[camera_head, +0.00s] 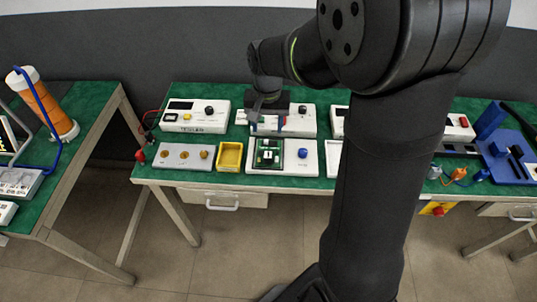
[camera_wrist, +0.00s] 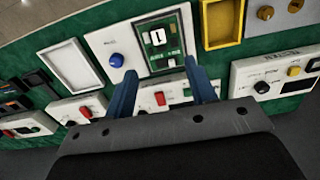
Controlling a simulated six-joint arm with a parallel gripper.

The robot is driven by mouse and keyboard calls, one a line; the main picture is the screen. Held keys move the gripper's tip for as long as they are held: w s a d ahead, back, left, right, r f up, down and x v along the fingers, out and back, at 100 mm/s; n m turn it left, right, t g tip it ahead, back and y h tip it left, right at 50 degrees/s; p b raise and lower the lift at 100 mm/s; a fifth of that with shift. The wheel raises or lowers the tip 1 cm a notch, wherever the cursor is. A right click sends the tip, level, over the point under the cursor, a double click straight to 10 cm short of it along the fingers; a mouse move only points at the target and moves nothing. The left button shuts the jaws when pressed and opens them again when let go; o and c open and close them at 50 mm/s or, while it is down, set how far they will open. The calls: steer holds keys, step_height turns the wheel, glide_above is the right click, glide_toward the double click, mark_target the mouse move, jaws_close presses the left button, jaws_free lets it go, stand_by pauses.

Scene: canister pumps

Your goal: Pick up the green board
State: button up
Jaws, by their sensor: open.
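The green board (camera_head: 268,153) lies in a dark recess on a white panel (camera_head: 309,163) that also bears a blue knob. It shows in the wrist view (camera_wrist: 162,44) at top centre, with a white label and small parts on it. My gripper (camera_head: 268,127) is above and just behind the board in the head view. Its two blue fingers in the wrist view (camera_wrist: 160,82) are spread apart with nothing between them. The fingers look short of the board, and no contact is visible.
A yellow tray (camera_head: 230,145) sits left of the board's panel, beside a grey panel with brass knobs (camera_head: 185,157). White instrument boxes (camera_head: 195,116) stand behind. An empty white tray (camera_wrist: 68,66) lies on the other side. A blue rack (camera_head: 510,157) is at far right.

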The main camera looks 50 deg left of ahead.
mark_target(268, 154)
step_height(268, 154, down, 13)
steer(key=shift+w+f, duration=0.1)
steer(key=shift+w, duration=0.05)
steer(key=c, duration=1.1)
